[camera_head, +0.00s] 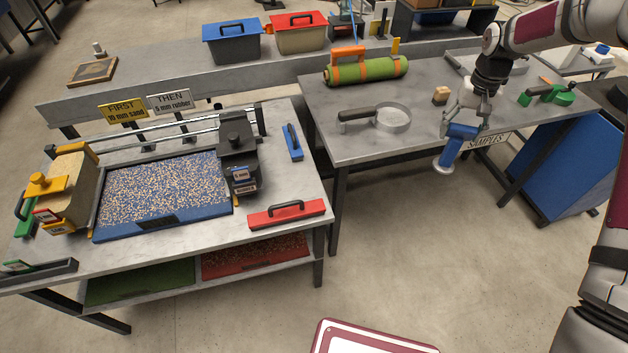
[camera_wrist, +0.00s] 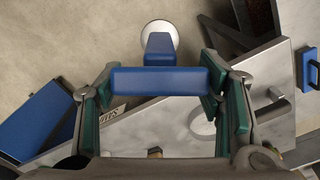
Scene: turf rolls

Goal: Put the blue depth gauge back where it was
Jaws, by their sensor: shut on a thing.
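The blue depth gauge (camera_head: 456,143) has a blue T-shaped body and a round pale foot. My gripper (camera_head: 465,122) is shut on it and holds it in the air at the front edge of the right-hand table (camera_head: 345,88), near the SAMPLES label. The foot points down and slightly left. In the wrist view the gauge's blue crossbar (camera_wrist: 158,80) lies between the fingers of my gripper (camera_wrist: 160,88), and its round foot shows beyond, over floor. The gauge's former place is not identifiable from these frames.
The right-hand table holds a round handled sieve (camera_head: 391,119), a green roll (camera_head: 366,71), a small wooden block (camera_head: 440,95) and a green tool (camera_head: 557,95).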

